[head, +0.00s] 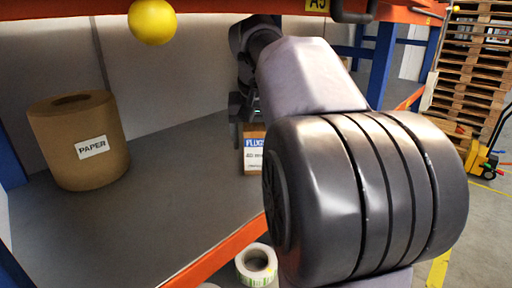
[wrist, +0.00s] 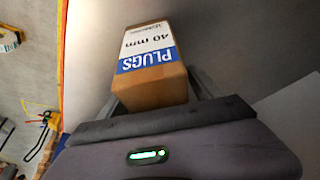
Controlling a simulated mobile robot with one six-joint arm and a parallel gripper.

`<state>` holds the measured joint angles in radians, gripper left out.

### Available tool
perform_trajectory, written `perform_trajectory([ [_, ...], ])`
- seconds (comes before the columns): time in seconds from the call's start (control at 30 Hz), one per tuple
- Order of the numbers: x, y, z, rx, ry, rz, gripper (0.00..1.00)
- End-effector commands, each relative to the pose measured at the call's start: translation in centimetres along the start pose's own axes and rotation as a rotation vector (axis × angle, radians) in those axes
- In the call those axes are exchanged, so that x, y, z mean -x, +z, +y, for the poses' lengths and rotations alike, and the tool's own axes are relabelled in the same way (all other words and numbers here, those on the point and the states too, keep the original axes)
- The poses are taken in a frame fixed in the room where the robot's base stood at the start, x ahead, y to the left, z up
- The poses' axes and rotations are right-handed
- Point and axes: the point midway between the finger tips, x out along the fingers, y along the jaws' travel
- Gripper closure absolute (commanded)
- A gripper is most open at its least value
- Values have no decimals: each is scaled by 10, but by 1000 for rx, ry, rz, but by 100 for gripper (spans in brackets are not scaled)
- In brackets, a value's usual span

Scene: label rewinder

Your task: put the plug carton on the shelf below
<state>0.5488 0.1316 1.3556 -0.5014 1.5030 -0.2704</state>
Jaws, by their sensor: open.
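The plug carton (head: 254,162), a small brown box with a white and blue PLUGS label, stands on the grey shelf deck (head: 150,210) near its front edge, below the orange upper beam. My gripper (head: 241,130) is at the carton's upper left side, partly hidden by my arm. In the wrist view the carton (wrist: 152,68) sits between the two fingers of my gripper (wrist: 158,92), which are open around its near end. Whether either finger touches it cannot be told. My arm hides the carton's right side in the head view.
A brown paper roll (head: 78,145) stands on the shelf at left. A yellow ball (head: 153,21) shows at the upper beam (head: 205,8). An orange front beam (head: 225,253) edges the deck. A label roll (head: 257,266) is below it. Deck between paper roll and carton is clear.

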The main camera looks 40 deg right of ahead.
Motion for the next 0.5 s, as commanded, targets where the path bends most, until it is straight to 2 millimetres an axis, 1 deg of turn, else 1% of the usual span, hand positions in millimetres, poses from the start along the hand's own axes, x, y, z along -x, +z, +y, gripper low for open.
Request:
perform_trajectory([
  [0.03, 13, -1, 0, 0, 0, 2, 26],
  [0.13, 17, 24, 0, 1, -1, 2, 26],
  [0.3, 33, 63, 0, 2, -1, 1, 26],
  [0.4, 41, 82, 0, 0, -1, 1, 26],
  [0.5, 48, 97, 0, 1, -2, 2, 26],
])
